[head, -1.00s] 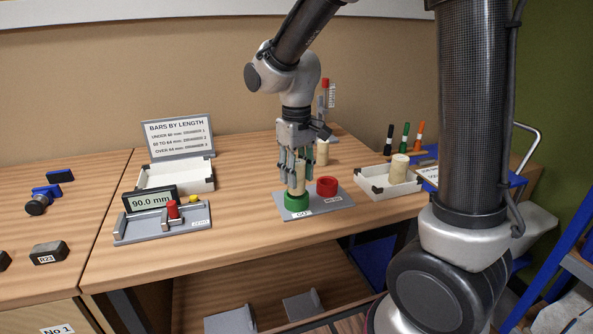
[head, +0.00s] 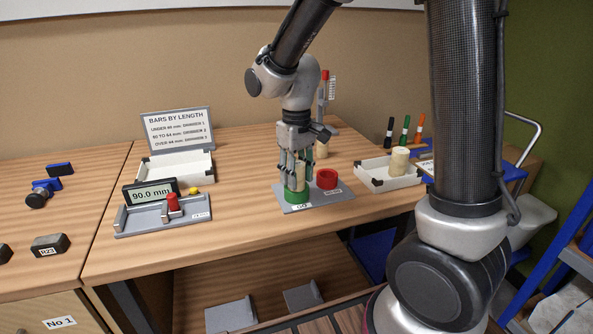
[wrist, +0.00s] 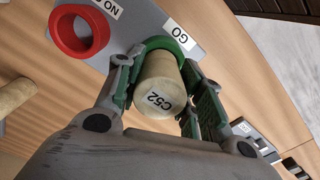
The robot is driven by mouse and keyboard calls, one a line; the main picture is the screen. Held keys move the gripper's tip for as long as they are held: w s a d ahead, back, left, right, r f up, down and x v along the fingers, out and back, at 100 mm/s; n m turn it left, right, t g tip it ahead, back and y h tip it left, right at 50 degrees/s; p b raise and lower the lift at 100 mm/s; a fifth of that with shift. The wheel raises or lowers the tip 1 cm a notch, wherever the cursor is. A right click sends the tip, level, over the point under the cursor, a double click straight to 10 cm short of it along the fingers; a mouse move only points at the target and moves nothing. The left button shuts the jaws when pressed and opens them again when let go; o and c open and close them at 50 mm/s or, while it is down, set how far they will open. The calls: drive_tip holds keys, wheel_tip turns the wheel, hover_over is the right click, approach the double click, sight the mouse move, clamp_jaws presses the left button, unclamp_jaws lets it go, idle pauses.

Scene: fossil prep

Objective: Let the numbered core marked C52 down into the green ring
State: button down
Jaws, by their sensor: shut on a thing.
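The core marked C52 (wrist: 158,88) is a pale tan cylinder, its label readable in the wrist view. My gripper (head: 295,180) is shut on it from above, with a finger on each side; the gripper also shows in the wrist view (wrist: 160,100). The core is upright at the green ring (head: 290,195), its lower end hidden by the ring's wall. The green ring (wrist: 180,45) shows behind the core in the wrist view, beside a GO label. I cannot tell how deep the core sits.
A red ring (head: 327,179) stands right of the green one on the same grey plate (head: 335,195). Another pale core (head: 321,150) stands behind. A white tray (head: 372,182) holding a core (head: 399,160) is to the right, and a gauge (head: 150,193) reading 90.0 mm to the left.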

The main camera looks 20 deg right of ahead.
sight(297, 163)
drive_tip(key=shift+f, duration=0.7)
idle(0.6)
drive_tip(key=shift+r, duration=2.9)
